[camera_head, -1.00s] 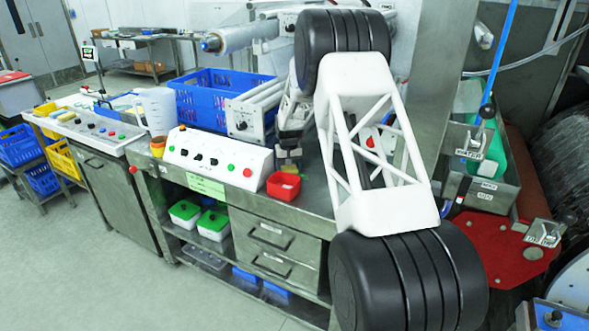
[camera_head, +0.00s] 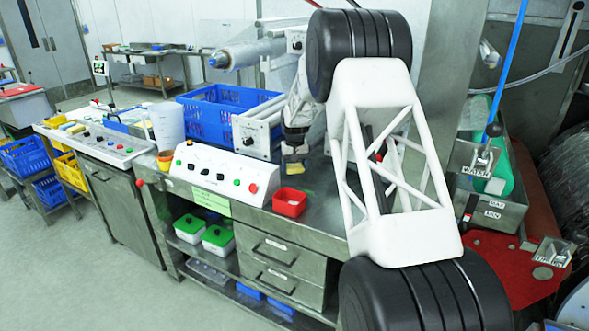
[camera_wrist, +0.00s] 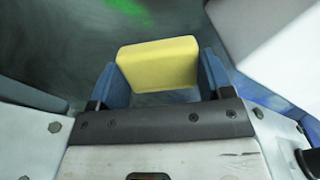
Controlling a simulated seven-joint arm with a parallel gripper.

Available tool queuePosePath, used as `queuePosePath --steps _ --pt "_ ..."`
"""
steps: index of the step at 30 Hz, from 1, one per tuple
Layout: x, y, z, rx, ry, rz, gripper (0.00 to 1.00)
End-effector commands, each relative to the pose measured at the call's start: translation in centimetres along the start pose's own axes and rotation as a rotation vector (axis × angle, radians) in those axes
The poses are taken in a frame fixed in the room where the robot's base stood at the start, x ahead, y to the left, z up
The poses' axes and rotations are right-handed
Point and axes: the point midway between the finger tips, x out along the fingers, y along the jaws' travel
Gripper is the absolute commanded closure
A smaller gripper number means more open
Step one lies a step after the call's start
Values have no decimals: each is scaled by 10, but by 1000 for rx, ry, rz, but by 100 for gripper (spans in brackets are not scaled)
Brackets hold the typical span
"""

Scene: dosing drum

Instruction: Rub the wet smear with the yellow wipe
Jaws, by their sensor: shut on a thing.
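My gripper (camera_wrist: 157,82) is shut on the yellow wipe (camera_wrist: 158,62), a block held between two blue fingers in the wrist view. In the head view the wipe (camera_head: 293,168) shows small under my gripper (camera_head: 294,158), over the steel bench top behind the red bowl. I cannot tell whether it touches the bench. A bright green patch (camera_wrist: 128,8) lies on the dark surface at the top of the wrist view, beyond the wipe and apart from it. I cannot tell for sure that it is the wet smear. My arm hides part of the bench.
The red bowl (camera_head: 289,202) stands near the bench's front edge. A white control box (camera_head: 218,172) is left of it. A blue crate (camera_head: 222,112) and a roller unit (camera_head: 257,128) stand behind. A WATER station (camera_head: 483,170) is at the right.

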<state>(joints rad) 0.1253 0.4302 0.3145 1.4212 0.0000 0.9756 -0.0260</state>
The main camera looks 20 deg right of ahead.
Motion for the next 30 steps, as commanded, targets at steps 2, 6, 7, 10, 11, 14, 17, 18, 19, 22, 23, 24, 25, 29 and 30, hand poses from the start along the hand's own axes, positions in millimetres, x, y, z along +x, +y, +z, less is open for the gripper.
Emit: queuePosePath --steps 2,6,7,10,11,14,17,18,19,22,23,24,25,29,30 --pt "0 0 0 0 0 0 49" --pt "0 0 0 0 0 0 49" --pt "0 0 0 0 0 0 49" --pt "0 0 0 0 0 0 49" --pt "0 0 0 0 0 0 49" --pt "0 0 0 0 0 0 49" --pt "-2 0 1 4 0 0 49" --pt "-4 -1 2 7 -1 0 49" --pt "-6 -1 3 9 -1 0 49" --pt "-14 -2 7 24 -3 0 49" --pt "-17 -2 8 30 -4 0 49" --pt "-22 -3 10 39 -4 0 49" --pt "-26 -4 12 46 -5 0 49" --pt "-42 -16 23 47 -7 0 49" --pt "-47 -21 26 39 -7 0 49"
